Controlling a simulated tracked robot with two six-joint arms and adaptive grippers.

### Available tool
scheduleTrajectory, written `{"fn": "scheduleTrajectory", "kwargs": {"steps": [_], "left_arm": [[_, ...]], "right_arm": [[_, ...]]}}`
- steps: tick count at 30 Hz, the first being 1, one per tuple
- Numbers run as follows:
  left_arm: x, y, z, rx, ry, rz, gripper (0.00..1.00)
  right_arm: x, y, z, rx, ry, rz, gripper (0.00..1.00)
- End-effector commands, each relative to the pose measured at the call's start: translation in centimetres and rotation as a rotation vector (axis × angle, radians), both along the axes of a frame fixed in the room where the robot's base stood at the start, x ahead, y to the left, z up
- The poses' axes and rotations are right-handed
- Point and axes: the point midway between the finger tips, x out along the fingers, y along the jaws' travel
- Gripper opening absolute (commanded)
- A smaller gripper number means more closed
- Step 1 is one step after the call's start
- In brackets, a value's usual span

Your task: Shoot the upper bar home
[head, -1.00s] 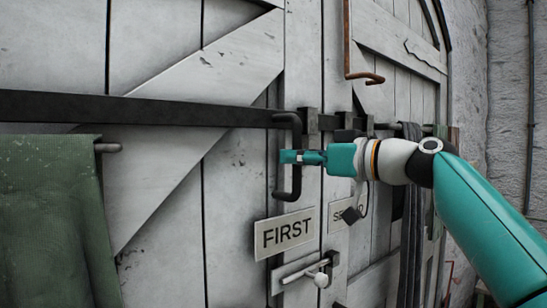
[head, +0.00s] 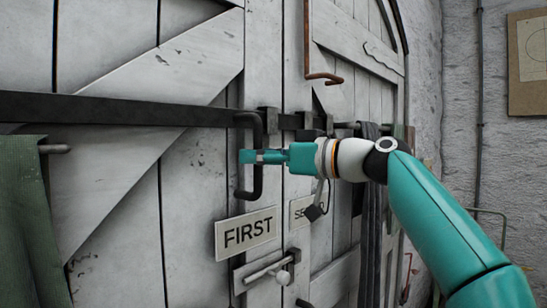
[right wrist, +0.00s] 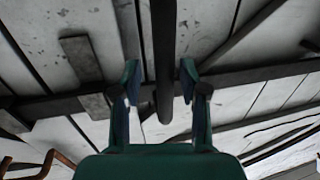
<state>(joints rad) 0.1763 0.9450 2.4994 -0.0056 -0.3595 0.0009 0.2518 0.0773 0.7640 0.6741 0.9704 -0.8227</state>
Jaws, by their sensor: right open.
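The upper bar (head: 120,107) is a dark, flat bar lying level across the pale plank doors. Its dark U-shaped handle (head: 257,182) hangs down near the bar's right part, just left of a dark bracket (head: 268,116). My right gripper (head: 250,157) is at the handle's upright part, level with its middle. In the right wrist view its open fingers (right wrist: 160,82) stand on either side of the handle (right wrist: 163,45), with gaps showing on both sides. I cannot tell how far the bar's end reaches into the brackets. My left gripper is not in view.
A FIRST plate (head: 246,233) and a small bolt with a white knob (head: 283,277) are below the handle. A rusty hook (head: 325,77) sticks out above my arm. Dark straps (head: 369,235) hang behind it. Green cloth (head: 30,230) hangs at left.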

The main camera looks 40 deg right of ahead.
Motion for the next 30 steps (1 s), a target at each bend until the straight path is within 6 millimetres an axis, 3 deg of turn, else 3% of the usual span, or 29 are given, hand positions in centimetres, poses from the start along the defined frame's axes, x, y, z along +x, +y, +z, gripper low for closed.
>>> {"fn": "scheduleTrajectory", "kwargs": {"steps": [5,18,30], "left_arm": [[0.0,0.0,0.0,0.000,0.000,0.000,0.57],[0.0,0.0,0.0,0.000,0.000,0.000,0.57],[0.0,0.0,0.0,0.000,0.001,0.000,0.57]], "right_arm": [[-1.8,-0.6,0.0,0.000,0.000,-0.003,0.43],[-9.5,-3.1,-0.1,-0.001,0.001,-0.007,0.43],[-11.3,-3.5,0.0,-0.002,-0.002,-0.001,0.43]]}}
